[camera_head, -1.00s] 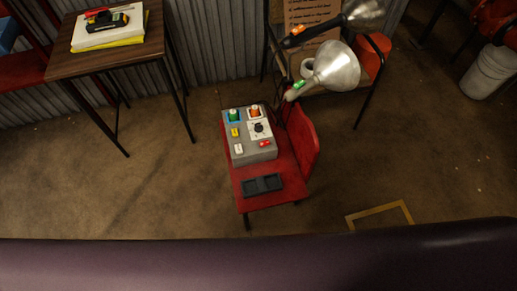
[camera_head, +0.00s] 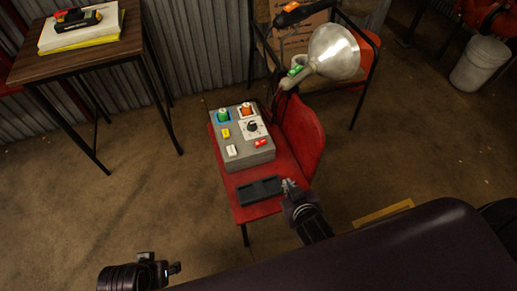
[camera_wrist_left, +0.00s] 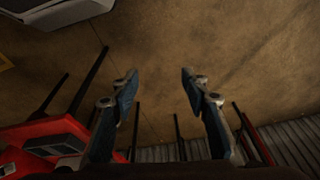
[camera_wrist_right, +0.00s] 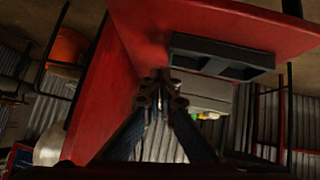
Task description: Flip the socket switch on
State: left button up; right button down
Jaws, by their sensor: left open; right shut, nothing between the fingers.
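A grey control box (camera_head: 247,160) sits on a red chair seat (camera_head: 233,182). Its top carries a green button (camera_head: 222,116), an orange button (camera_head: 246,109), a black dial (camera_head: 252,127), a yellow switch (camera_head: 226,133), a white switch (camera_head: 232,150) and a red switch (camera_head: 261,143). I cannot tell which is the socket switch or its setting. My right gripper (camera_head: 290,186) is shut and empty near the seat's front right, apart from the box. The right wrist view shows its closed fingers (camera_wrist_right: 164,82). My left gripper (camera_head: 175,268) is low at left; its fingers (camera_wrist_left: 160,78) are open and empty above floor.
A dark tray (camera_head: 259,190) lies on the seat between the box and its front edge. The chair's red backrest (camera_head: 304,139) rises on the right. A metal lamp (camera_head: 333,52) stands behind. A wooden table (camera_head: 80,52) is at upper left. The floor left of the chair is clear.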

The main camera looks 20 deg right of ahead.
aim_at(264, 150)
pick_arm(q)
jog(key=shift+b+v, duration=1)
jog(key=shift+v, duration=0.2)
pick_arm(e)
jog(key=w+a+r+n+t+y, duration=0.1)
jog(key=w+a+r+t, duration=0.3)
jog(key=r, duration=0.5)
jog(key=shift+w+r+t, duration=0.15)
jog(key=shift+w+t, duration=0.45)
jog(key=shift+w, duration=0.1)
pick_arm(q)
jog(key=shift+w+a, duration=0.1)
